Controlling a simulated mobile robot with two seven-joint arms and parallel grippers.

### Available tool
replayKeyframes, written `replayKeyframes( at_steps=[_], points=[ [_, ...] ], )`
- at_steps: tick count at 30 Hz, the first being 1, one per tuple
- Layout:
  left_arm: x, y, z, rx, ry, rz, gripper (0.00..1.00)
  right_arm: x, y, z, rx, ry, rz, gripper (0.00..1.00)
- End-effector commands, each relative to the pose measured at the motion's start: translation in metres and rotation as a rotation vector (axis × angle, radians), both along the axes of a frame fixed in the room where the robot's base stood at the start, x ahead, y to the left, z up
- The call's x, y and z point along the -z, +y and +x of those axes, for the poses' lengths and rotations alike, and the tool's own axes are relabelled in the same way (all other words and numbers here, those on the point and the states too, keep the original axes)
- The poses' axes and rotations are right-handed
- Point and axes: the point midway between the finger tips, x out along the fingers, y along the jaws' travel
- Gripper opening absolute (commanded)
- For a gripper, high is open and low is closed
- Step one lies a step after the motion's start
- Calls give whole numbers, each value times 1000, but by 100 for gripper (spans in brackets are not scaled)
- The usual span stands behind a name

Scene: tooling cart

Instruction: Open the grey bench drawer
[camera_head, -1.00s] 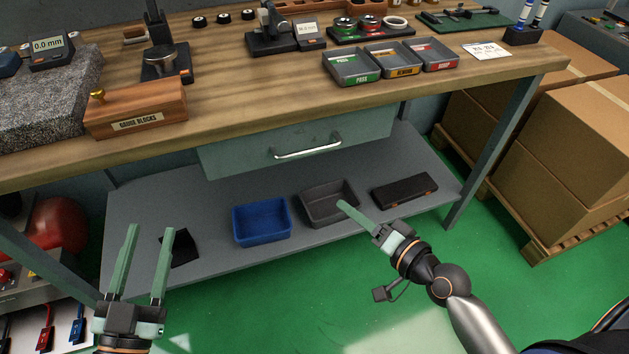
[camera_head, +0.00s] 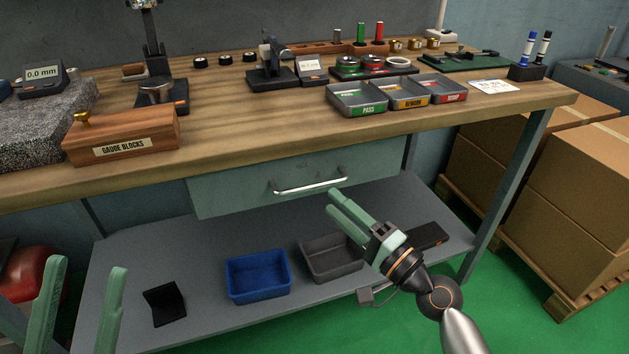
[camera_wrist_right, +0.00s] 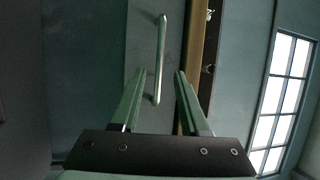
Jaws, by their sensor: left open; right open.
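The grey bench drawer (camera_head: 240,187) sits shut under the wooden bench top, with a silver bar handle (camera_head: 311,183) across its front. My right gripper (camera_head: 335,202) is open and empty, just below and to the right of the handle. In the right wrist view, the handle (camera_wrist_right: 160,60) runs upright ahead of the open right fingers (camera_wrist_right: 160,80), nearer the left finger and apart from both. My left gripper (camera_head: 86,270) is open and empty at the lower left, away from the drawer.
The bench top (camera_head: 230,130) overhangs the drawer. On the lower shelf (camera_head: 205,250) stand a blue bin (camera_head: 258,290), a grey bin (camera_head: 318,275) and a dark case (camera_head: 428,236). Cardboard boxes (camera_head: 560,190) stand at the right. Green floor lies in front.

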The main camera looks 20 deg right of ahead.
Motion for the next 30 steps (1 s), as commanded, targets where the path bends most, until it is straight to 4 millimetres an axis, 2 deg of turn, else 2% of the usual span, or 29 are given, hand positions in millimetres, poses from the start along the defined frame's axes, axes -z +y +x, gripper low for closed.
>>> replayKeyframes(
  at_steps=[3,10,15,24,30],
  points=[
    [-6,0,0,-6,-3,3,50,-6,10,21,0,-2,1,45],
    [-7,0,0,-9,-6,7,50,-10,23,50,1,-1,1,45],
    [-8,0,0,-9,-7,8,50,-11,27,59,0,1,-2,45],
    [-8,1,0,-10,-7,9,50,-11,28,61,0,1,-3,45],
    [-8,1,0,-9,-7,8,50,-11,28,61,0,1,-3,23]
  ],
)
